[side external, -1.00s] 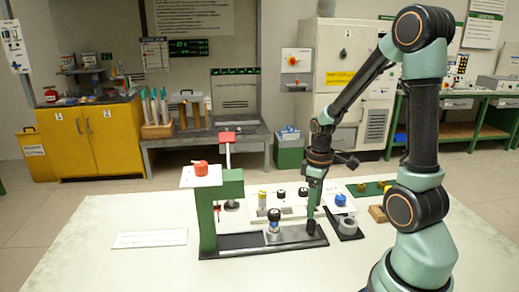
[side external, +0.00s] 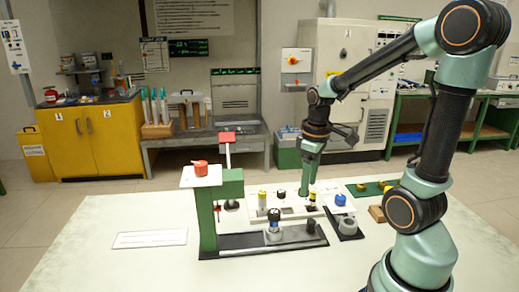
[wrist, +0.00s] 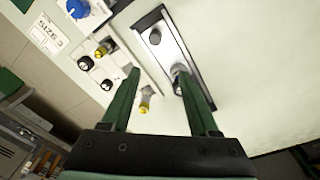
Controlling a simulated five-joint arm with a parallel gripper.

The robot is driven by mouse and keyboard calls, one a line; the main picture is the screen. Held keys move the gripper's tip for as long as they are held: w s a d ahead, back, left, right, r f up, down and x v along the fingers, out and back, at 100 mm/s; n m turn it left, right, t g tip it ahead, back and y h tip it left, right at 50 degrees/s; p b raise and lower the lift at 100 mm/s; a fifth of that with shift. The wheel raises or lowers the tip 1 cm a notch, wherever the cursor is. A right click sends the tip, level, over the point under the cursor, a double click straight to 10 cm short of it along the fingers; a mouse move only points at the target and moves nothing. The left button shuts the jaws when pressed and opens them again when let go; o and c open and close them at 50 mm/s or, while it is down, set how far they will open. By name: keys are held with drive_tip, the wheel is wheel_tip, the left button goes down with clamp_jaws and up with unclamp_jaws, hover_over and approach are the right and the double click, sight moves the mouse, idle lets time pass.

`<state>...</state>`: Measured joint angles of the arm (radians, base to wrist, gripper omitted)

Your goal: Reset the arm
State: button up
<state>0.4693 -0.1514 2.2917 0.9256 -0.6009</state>
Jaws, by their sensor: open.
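My gripper (side external: 309,188) is raised over the workbench, fingers pointing down, behind the black base plate (side external: 240,243). In the wrist view its two green fingers (wrist: 158,74) are spread with nothing held between them. A dark short cylinder (side external: 310,226) stands at the plate's right end, apart from the gripper; it also shows in the wrist view (wrist: 154,37).
A green press (side external: 208,222) with a red knob (side external: 200,167) stands at the left. A white rack (side external: 290,213) holds yellow and black-topped rods. A blue knob (side external: 340,199) sits right of it. A white card (side external: 150,239) lies left; the front tabletop is clear.

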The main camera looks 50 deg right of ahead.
drive_tip(key=w+a+r+m+t, duration=0.1)
drive_tip(key=a+r+t, duration=0.3)
drive_tip(key=a+r, duration=0.4)
drive_tip(key=a, duration=0.6)
drive_tip(key=shift+r+m+t, duration=0.2)
drive_tip(key=shift+m+t, duration=0.1)
drive_tip(key=shift+t, duration=0.1)
